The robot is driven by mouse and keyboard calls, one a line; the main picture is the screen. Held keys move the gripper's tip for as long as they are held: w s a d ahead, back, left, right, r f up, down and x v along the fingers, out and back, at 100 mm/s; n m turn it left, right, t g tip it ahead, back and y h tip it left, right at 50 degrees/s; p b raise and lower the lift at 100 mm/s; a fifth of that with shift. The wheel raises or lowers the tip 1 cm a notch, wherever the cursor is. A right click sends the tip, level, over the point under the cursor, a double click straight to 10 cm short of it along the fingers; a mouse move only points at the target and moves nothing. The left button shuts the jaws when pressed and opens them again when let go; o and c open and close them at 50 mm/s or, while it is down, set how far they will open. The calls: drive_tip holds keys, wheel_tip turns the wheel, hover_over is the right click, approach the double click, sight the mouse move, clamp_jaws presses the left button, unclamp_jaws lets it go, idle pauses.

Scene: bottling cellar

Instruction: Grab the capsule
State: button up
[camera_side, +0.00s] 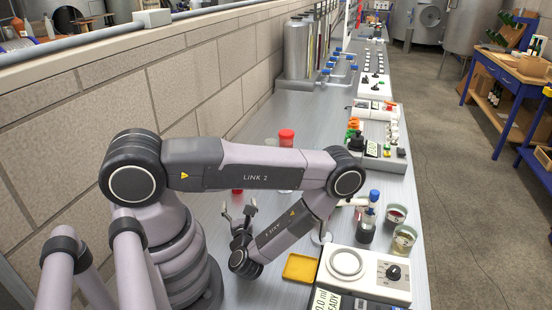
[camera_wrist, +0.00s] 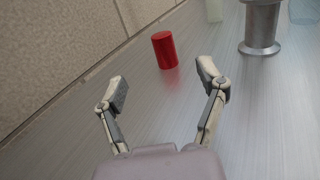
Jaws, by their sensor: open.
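The capsule (camera_wrist: 165,50) is a small red cylinder standing upright on the metal bench in the wrist view, near the block wall. In the side view only a sliver of red, which looks like the capsule (camera_side: 237,191), shows below my arm link; the link hides the rest. My gripper (camera_wrist: 164,78) is open and empty, with its two fingers spread. The capsule stands beyond the fingertips, roughly in line with the gap between them and not touching either. In the side view my gripper (camera_side: 238,211) is low over the bench.
A metal stand (camera_wrist: 260,28) is right of the capsule. A red-topped item (camera_side: 286,137) is partly behind my arm. A yellow tray (camera_side: 300,267), a white device (camera_side: 367,272) and cups (camera_side: 403,239) lie to the right. The block wall (camera_side: 190,75) borders the bench at left.

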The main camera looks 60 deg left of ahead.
drive_tip(key=shift+a+f, duration=0.2)
drive_tip(key=shift+a, duration=0.4)
drive_tip(key=x, duration=1.2)
drive_tip(key=shift+w+a, duration=0.25)
drive_tip(key=shift+a, duration=0.05)
drive_tip(key=shift+c, duration=0.3)
drive_tip(key=c, duration=0.7)
